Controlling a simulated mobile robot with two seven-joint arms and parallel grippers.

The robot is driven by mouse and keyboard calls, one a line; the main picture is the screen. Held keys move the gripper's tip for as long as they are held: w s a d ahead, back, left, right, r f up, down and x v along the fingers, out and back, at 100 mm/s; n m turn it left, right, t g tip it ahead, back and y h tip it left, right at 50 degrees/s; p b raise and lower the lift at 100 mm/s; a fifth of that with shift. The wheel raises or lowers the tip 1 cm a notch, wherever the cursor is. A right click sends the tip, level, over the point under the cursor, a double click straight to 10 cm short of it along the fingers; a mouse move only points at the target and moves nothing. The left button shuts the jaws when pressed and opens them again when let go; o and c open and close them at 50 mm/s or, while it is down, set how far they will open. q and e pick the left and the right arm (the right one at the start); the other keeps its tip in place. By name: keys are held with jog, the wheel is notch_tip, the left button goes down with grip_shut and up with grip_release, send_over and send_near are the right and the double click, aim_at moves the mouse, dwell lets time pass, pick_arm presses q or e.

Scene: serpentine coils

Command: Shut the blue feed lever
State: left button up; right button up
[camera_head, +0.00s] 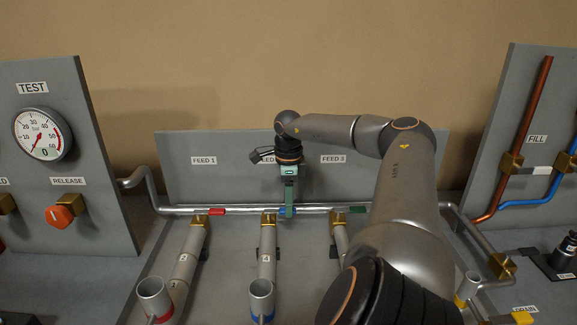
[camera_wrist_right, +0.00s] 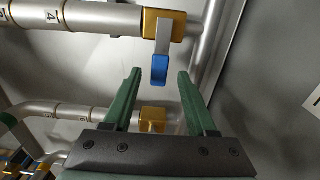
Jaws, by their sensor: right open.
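The blue feed lever (camera_wrist_right: 159,69) has a grey stem and a blue grip. It comes out of a brass valve (camera_wrist_right: 164,25) and lies crosswise to its feed pipe. In the head view, the blue lever (camera_head: 283,212) sits right of the middle brass valve (camera_head: 268,217), partly hidden by my right gripper. My right gripper (camera_head: 289,211) points down at it with green fingers. In the wrist view my right gripper (camera_wrist_right: 159,80) is open, with the blue grip showing between its fingertips; I cannot tell the depth gap. My left gripper is not in view.
A red lever (camera_head: 216,211) is at left and a green lever (camera_head: 357,209) at right, along the same header pipe. A gauge (camera_head: 42,134) and orange release knob (camera_head: 59,217) are on the left panel. The fill panel (camera_head: 510,120) stands at right. Open pipe ends (camera_head: 154,290) rise in front.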

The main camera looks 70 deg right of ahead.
notch_tip(320, 180, up, 12)
jog(key=p, duration=0.1)
jog(key=shift+f, duration=0.1)
dwell(0.8)
